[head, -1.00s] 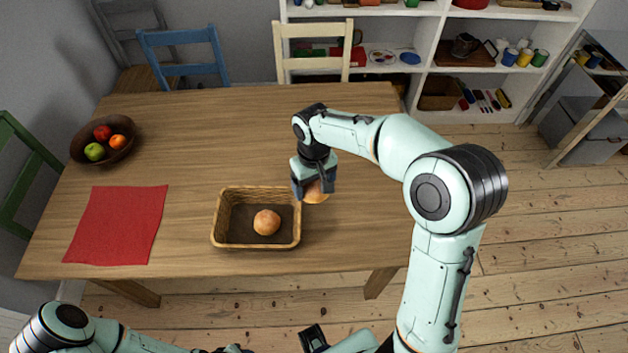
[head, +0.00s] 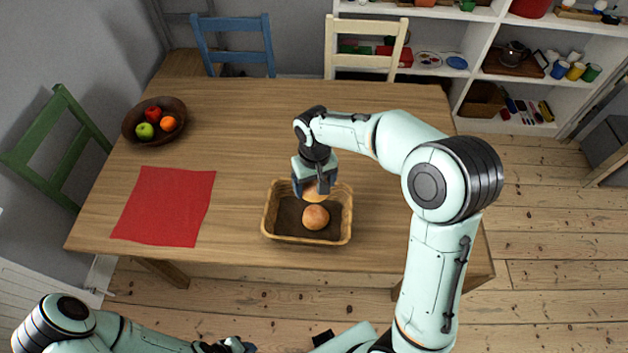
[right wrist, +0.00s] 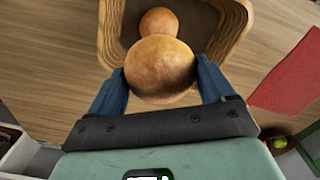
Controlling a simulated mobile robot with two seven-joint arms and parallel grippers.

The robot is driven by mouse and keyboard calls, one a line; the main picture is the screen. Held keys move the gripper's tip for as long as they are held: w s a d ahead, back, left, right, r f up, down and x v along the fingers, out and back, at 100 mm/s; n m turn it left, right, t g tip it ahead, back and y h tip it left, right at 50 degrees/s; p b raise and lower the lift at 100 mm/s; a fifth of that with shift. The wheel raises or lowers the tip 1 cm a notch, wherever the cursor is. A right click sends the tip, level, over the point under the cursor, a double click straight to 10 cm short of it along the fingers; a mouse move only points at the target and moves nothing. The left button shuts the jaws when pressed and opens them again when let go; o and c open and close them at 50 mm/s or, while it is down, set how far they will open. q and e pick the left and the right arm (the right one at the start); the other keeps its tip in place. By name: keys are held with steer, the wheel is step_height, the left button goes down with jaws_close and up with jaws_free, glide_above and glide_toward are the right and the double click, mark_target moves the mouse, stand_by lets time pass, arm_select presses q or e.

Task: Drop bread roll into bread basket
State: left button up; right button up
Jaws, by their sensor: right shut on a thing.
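My right gripper (head: 314,186) is shut on a bread roll, golden brown and round, which shows just below the fingers (head: 315,195). The right wrist view shows this held roll (right wrist: 160,64) between the two blue fingers. The bread basket (head: 270,225), a woven tray with a dark inside, stands on the table under the gripper. A second roll (head: 315,217) lies inside it, and also shows in the right wrist view (right wrist: 158,22). The held roll is above the basket's far part. My left gripper (head: 232,346) is low at the bottom edge, its jaws unclear.
The wooden table (head: 240,120) also carries a red cloth (head: 165,205) and a fruit bowl (head: 135,127) at the left. Chairs stand around the table's far and left sides. A white shelf (head: 480,65) stands behind at the right. The table beyond the basket is clear.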

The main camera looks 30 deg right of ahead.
step_height(320, 180, down, 5)
steer(key=b, duration=0.2)
steer(key=shift+s+b, duration=0.1)
steer(key=shift+b, duration=0.2)
arm_select(q)
steer(key=s+f, duration=0.2)
steer(key=f, duration=0.1)
steer(key=shift+s+f, duration=0.25)
steer(key=shift+f, duration=0.05)
arm_select(e)
steer(key=o, duration=0.9)
step_height(320, 180, up, 13)
steer(key=shift+r+p, duration=0.2)
steer(key=shift+p, duration=0.6)
arm_select(q)
steer(key=shift+w+r, duration=0.65)
steer(key=shift+r, duration=0.35)
